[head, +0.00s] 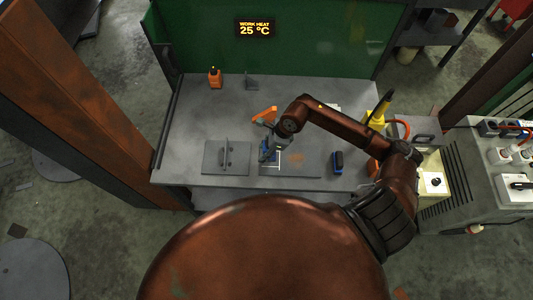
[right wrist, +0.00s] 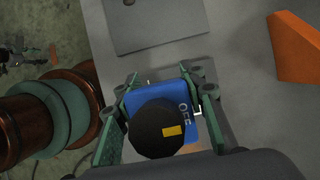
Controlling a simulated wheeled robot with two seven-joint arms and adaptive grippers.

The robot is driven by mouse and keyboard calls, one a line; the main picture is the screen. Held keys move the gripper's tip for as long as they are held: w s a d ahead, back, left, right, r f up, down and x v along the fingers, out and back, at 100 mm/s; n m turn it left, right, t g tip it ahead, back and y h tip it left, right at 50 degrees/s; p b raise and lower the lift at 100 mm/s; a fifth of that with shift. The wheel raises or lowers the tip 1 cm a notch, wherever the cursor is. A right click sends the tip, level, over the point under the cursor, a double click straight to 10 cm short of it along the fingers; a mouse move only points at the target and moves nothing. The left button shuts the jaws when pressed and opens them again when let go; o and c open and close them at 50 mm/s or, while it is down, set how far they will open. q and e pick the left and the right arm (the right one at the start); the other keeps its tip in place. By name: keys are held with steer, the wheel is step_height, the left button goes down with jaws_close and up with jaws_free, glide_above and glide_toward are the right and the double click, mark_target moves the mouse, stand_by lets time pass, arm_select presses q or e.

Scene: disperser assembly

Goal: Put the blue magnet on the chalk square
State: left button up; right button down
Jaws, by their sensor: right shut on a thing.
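The blue magnet (right wrist: 178,101) is a blue block with a round black knob on top. My right gripper (right wrist: 160,105) is shut on it, with green fingers on both sides. In the head view the right gripper (head: 267,148) and the blue magnet (head: 264,156) are over the left part of a dark plate. The white chalk square (head: 279,158) shows partly there, just right of the magnet. In the right wrist view a piece of chalk line (right wrist: 199,112) shows beside the magnet, and the rest is hidden. I cannot tell whether the magnet touches the plate. My left gripper is not in view.
A grey plate with an upright handle (head: 217,164) lies to the left. A dark blue and black block (head: 337,162) stands to the right. An orange wedge-like piece (head: 264,114) lies behind the gripper. An orange bottle (head: 214,78) stands at the back left. The table's left middle is clear.

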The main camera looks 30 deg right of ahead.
steer(key=shift+w+d+f, duration=0.15)
steer(key=shift+d+f, duration=0.15)
steer(key=shift+w+d+f, duration=0.1)
steer(key=shift+d+f, duration=0.1)
steer(key=shift+f, duration=1.6)
steer(key=shift+f, duration=0.1)
steer(key=c, duration=1.2)
jaws_free()
steer(key=shift+c, duration=0.2)
steer(key=v, duration=1.2)
